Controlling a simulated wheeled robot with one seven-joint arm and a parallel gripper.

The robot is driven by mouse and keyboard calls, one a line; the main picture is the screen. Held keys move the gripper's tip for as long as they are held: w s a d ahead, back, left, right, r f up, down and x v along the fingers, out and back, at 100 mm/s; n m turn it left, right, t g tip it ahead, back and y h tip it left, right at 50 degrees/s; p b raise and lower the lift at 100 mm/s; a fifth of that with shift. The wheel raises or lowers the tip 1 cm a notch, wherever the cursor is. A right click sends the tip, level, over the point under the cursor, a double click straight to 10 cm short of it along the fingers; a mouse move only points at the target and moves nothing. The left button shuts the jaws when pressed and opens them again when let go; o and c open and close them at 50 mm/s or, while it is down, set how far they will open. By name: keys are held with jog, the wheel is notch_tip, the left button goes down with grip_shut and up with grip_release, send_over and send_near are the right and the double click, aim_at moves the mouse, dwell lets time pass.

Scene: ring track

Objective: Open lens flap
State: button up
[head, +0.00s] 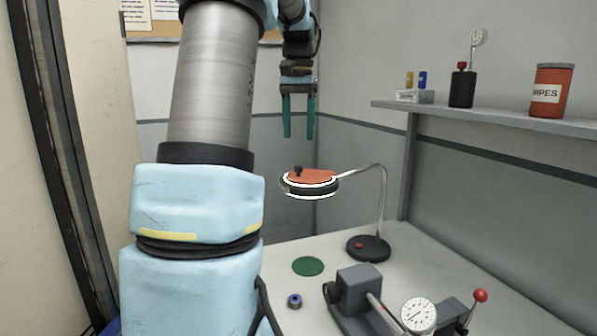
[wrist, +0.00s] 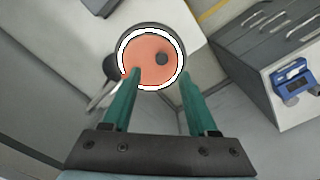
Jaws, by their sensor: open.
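The lens flap (head: 315,176) is an orange-red disc lying flat over the round head of a magnifier lamp, inside a white ring. A small dark knob (head: 298,170) stands on it. In the wrist view the flap (wrist: 146,66) lies beyond my fingertips, with its knob (wrist: 162,59) right of centre. The lamp's bent metal arm (head: 382,190) rises from a dark round base (head: 368,248). My gripper (head: 299,134) has two green fingers pointing down, apart and empty, above the flap. In the wrist view my gripper (wrist: 161,75) has its left fingertip overlapping the flap's lower edge.
The bench (head: 400,270) holds a green disc (head: 308,266), a small dark ring (head: 294,301) and a fixture with a dial gauge (head: 418,315). A shelf (head: 480,115) on the right wall carries a wipes tub (head: 551,92) and bottles. Free air surrounds the lamp head.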

notch_tip(320, 180, up, 2)
send_near(309, 171)
jog(key=s+f, duration=0.1)
jog(key=f, duration=0.1)
jog(key=s+a+f, duration=0.1)
jog(key=s, duration=0.1)
jog(key=s+a+f, duration=0.1)
jog(key=f, duration=0.1)
jog(key=shift+s+a+f+p, duration=0.2)
jog(key=shift+a+f+p, duration=0.05)
jog(key=shift+f+p, duration=0.15)
jog(key=shift+c, duration=0.2)
grip_shut()
dwell(0.8)
